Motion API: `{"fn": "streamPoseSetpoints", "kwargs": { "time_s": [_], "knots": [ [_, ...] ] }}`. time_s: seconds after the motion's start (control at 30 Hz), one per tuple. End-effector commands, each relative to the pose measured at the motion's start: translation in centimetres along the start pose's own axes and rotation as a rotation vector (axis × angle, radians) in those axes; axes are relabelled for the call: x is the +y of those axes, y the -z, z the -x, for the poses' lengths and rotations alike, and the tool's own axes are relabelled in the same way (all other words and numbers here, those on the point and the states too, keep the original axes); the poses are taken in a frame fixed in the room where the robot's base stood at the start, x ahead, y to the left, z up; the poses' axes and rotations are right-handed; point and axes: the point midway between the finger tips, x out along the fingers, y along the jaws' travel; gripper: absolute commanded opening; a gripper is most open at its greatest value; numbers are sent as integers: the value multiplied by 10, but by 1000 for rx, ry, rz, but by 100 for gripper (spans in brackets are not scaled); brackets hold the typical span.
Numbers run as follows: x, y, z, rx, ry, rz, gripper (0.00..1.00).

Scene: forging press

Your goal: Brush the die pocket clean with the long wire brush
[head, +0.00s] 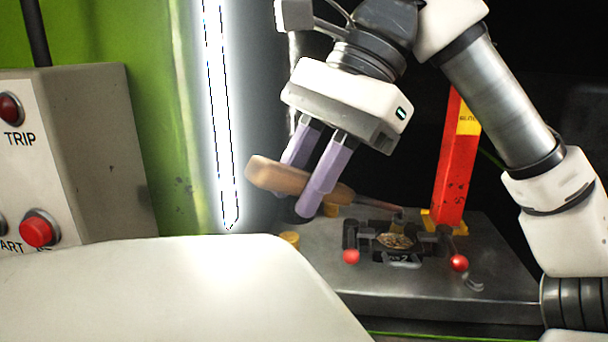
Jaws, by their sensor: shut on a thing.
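My gripper (317,180) is shut on the wooden handle of the long wire brush (275,178). The handle lies across between the lilac fingers and tilts down to the right. The brush's thin dark shaft runs right towards the die, and its small head (398,214) shows just above the die pocket (394,241). The pocket holds a patch of brownish, flaky matter. I cannot tell whether the bristles touch it. The die sits on the grey press bed (440,290) between dark clamps with red knobs.
Red knobs (351,257) and (459,263) flank the die. A red post (455,165) stands behind it at the right. A control box (75,165) with red buttons is at the left. Brass-coloured pegs (290,239) stand on the bed. The bed's front right is mostly bare.

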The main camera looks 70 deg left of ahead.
Motion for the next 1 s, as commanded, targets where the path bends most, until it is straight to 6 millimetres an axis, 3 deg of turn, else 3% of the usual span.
{"fn": "streamPoseSetpoints", "kwargs": {
  "time_s": [1.0],
  "knots": [
    [2, 6, -10, 0, 0, 1, 0]
  ]
}}
